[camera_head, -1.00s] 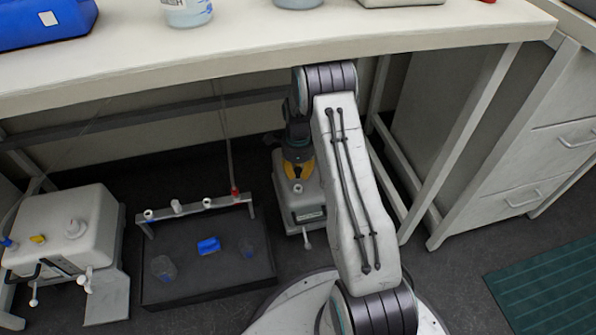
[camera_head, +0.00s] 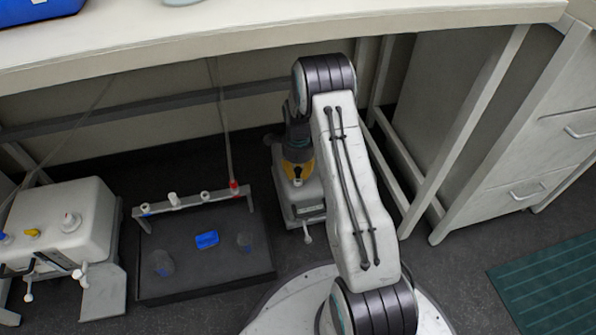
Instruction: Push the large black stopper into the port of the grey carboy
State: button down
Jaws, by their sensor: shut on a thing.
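The grey carboy (camera_head: 309,200) stands on the floor under the bench, below and in front of my gripper. My gripper (camera_head: 298,178) points down over its top, with its yellow fingers closed. A small dark piece, apparently the large black stopper (camera_head: 298,173), shows between the fingers. A pale ring, apparently the port (camera_head: 298,183), shows right at the dark piece. I cannot tell whether the stopper sits in the port or just above it. My arm and the fingers hide part of the carboy's top.
A dark tray (camera_head: 170,288) with a blue piece (camera_head: 207,240) and clear cups lies to the left. A rail with several small ports (camera_head: 205,196) spans its back. A whiter carboy (camera_head: 70,205) stands far left. The bench top (camera_head: 250,50) overhangs; a bench leg (camera_head: 465,140) stands right.

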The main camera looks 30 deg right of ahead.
aim_at(298, 170)
jog(key=shift+f+b, duration=0.7)
jog(key=shift+f, duration=0.45)
dwell(1.6)
jog(key=c, duration=1.1)
grip_release()
jog(key=shift+r, duration=3.75)
